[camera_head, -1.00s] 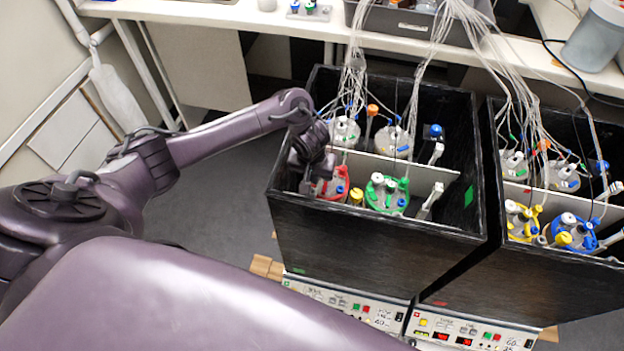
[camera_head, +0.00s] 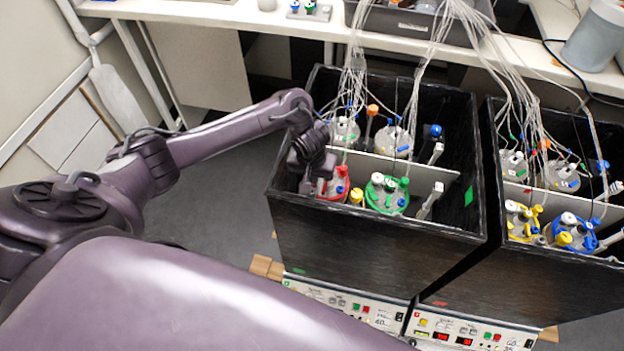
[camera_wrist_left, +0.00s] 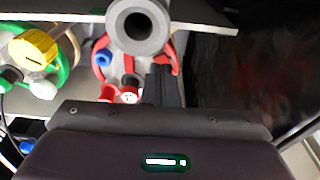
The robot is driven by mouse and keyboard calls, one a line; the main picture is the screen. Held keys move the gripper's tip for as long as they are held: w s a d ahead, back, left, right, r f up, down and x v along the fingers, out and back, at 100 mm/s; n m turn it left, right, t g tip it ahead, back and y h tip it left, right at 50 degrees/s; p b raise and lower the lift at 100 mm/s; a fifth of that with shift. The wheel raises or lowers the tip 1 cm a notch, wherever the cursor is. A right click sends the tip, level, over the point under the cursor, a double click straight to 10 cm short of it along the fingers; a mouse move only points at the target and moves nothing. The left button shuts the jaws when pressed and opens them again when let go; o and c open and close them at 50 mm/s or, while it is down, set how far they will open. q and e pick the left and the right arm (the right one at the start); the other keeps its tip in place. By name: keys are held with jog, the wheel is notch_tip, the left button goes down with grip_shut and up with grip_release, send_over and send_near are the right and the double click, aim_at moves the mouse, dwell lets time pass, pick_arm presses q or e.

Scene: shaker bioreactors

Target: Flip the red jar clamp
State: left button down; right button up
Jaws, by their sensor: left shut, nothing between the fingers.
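The red-ringed jar (camera_head: 340,183) sits in the front left corner of the left black box. My left gripper (camera_head: 307,188) is over that corner, at the jar's left side, and partly covers it. In the left wrist view the jar's red ring (camera_wrist_left: 106,66) shows with red and blue caps. The dark, shut fingers (camera_wrist_left: 163,84) reach down beside the jar's right part, with nothing held. I cannot tell if they touch it. A grey round hollow end (camera_wrist_left: 138,26) hides part of the ring; I cannot tell whether it belongs to the clamp. My right gripper is not in view.
A green-ringed jar (camera_head: 387,194) stands right of the red one, with a yellow cap (camera_head: 356,196) between them. A pale divider (camera_head: 425,175) runs behind. The box's front wall (camera_head: 370,235) is close to the gripper. Tubes (camera_head: 355,75) hang over the back jars.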

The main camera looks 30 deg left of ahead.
aim_at(313, 186)
pick_arm(q)
jog(key=shift+f+b, duration=0.35)
jog(key=shift+f, duration=0.6)
dwell(0.3)
notch_tip(313, 186, up, 7)
jog(key=p, duration=0.9)
jog(key=shift+r, duration=0.1)
dwell(0.4)
